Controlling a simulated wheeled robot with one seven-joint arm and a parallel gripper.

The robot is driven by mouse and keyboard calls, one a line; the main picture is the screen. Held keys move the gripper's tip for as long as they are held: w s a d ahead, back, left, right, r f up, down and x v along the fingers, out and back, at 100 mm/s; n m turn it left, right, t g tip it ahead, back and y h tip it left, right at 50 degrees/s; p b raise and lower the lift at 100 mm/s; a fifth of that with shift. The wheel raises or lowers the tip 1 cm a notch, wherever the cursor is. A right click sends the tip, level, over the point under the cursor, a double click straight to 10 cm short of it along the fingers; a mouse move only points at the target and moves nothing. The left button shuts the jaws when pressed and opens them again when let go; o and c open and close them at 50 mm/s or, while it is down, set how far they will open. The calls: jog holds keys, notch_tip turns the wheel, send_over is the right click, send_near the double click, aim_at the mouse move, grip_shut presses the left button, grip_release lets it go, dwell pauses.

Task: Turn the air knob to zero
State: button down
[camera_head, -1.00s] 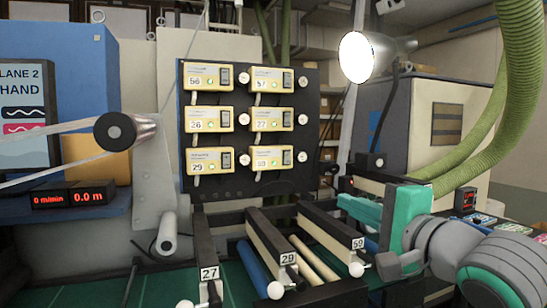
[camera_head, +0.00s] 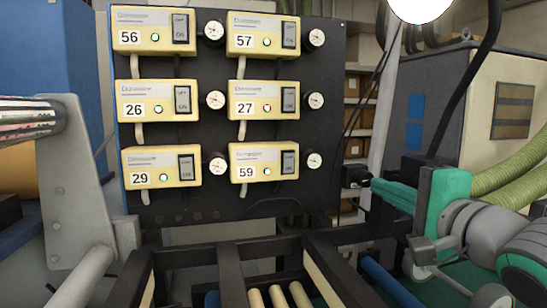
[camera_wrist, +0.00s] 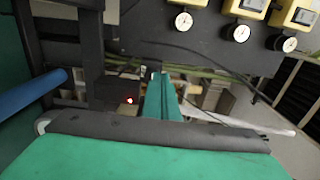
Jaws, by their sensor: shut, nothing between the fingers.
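My gripper (camera_head: 374,188) is teal, with its fingers shut and nothing between them, pointing left at the right of the head view. In the wrist view my gripper (camera_wrist: 160,78) points up the picture at the centre. A small black box (camera_head: 354,176) appears near the fingertips in the head view; I cannot tell whether they touch. A black box (camera_wrist: 112,94) with a red light lies left of the fingers in the wrist view. I cannot clearly make out the air knob or its setting. Round white dials, such as one beside unit 59 (camera_head: 314,160), sit on the black panel.
The black panel (camera_head: 240,200) carries several yellow numbered units with switches, including unit 27 (camera_head: 258,105). A black frame with rollers (camera_head: 278,297) stands below. A metal bracket (camera_head: 85,190) is at left. Green hoses (camera_head: 510,175) and a grey cabinet (camera_head: 440,100) are at right.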

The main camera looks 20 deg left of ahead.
jog(key=shift+x, duration=3.65)
jog(key=shift+w+d+f, duration=0.1)
jog(key=shift+d, duration=0.05)
jog(key=shift+f, duration=1)
send_near(364, 179)
jog(key=shift+a+f, duration=0.3)
jog(key=shift+a, duration=0.45)
jog(key=shift+a+f, duration=0.35)
jog(key=shift+a, duration=0.4)
